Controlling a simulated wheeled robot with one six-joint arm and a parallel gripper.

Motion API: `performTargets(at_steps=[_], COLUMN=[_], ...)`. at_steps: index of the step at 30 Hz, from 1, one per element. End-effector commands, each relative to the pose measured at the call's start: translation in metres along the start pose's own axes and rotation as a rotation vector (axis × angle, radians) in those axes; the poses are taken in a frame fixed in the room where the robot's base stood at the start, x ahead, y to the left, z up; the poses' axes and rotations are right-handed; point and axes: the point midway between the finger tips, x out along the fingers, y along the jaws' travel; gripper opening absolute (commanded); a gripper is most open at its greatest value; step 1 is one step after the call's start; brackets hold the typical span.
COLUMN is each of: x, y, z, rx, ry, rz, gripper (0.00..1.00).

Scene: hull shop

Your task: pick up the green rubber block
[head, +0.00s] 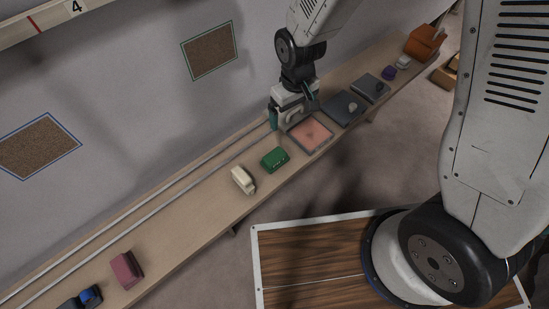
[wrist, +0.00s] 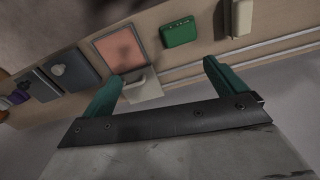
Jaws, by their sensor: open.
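The green rubber block (head: 274,159) lies on the long wooden shelf (head: 185,215), between a cream block and a pinkish square tray. In the wrist view the green block (wrist: 179,32) is at the top, beyond my gripper's fingertips and to the right of the pink tray. My gripper (head: 290,119) is above the shelf near the wall, behind the pink tray and to the right of the green block. In the wrist view its green fingers (wrist: 163,77) are wide apart. The green block is not between them.
The cream block (head: 243,180) is left of the green block, the pink tray (head: 311,134) right. Dark trays (head: 343,108) and an orange box (head: 424,41) are further right. A maroon block (head: 127,268) sits far left. Two rails (head: 150,226) run along the wall side.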

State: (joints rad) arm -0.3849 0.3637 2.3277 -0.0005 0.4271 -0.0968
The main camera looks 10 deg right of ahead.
Motion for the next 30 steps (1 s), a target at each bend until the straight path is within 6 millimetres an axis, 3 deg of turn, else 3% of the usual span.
performTargets(at_steps=[1, 3, 7, 30], x=[0.024, 0.05, 0.084, 0.175], y=[-0.009, -0.019, -0.032, -0.048], z=[-0.002, -0.005, -0.007, -0.009], rx=[-0.027, -0.056, -0.093, -0.112], ry=[-0.014, -0.02, -0.023, -0.024], rz=[-0.002, -0.003, -0.004, -0.004], gripper=[0.96, 0.96, 0.96, 0.96])
